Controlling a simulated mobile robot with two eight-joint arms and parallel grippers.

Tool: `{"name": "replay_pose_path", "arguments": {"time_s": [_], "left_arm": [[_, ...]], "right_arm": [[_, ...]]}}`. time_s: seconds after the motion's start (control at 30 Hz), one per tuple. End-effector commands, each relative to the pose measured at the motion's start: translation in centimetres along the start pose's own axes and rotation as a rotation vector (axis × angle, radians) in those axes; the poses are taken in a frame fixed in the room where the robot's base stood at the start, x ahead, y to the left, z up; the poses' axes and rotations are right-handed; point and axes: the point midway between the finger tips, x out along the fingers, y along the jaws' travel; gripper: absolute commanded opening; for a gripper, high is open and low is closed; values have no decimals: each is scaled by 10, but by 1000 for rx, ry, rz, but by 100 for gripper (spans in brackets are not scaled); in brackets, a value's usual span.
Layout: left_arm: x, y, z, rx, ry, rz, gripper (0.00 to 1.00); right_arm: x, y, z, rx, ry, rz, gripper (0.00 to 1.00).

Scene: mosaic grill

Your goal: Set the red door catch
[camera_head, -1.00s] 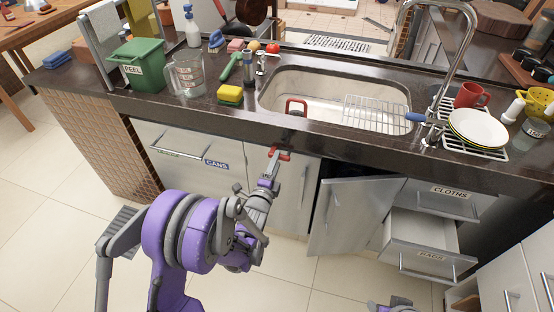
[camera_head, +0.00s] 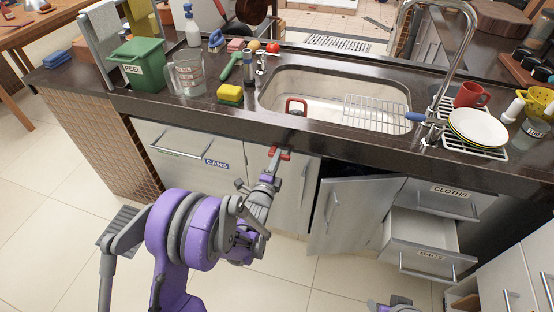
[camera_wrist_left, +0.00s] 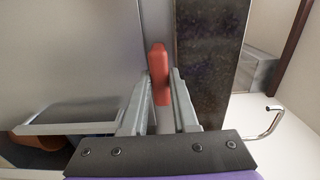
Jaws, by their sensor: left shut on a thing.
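The red door catch (camera_head: 279,153) sits at the top of the cabinet door under the sink, just below the dark counter edge. In the left wrist view the catch (camera_wrist_left: 158,72) stands between the two fingertips. My left gripper (camera_head: 272,166) reaches up to it from below and is shut on it; the fingers also show in the left wrist view (camera_wrist_left: 161,92). The fingers and wrist hide part of the catch's lower side. A grey part of my right arm's end (camera_head: 391,306) shows at the bottom edge, mostly cut off, so its jaws cannot be judged.
The cabinet door (camera_head: 345,215) right of the catch stands open. The drawer labelled BAGS (camera_head: 428,258) is pulled out. A vertical door handle (camera_head: 304,185) is close to the right of my left gripper. The tiled floor in front is clear.

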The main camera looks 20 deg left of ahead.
Motion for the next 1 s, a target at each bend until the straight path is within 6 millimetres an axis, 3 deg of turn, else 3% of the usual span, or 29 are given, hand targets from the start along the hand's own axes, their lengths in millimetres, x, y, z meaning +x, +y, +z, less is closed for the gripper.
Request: {"name": "replay_pose_path", "arguments": {"time_s": [0.43,1.0], "left_arm": [[0,7,-1,-138,1,1,0],[0,21,-7,-660,1,1,0]], "right_arm": [[12,0,6,0,-4,0,50],[46,0,20,0,-17,0,50]]}}
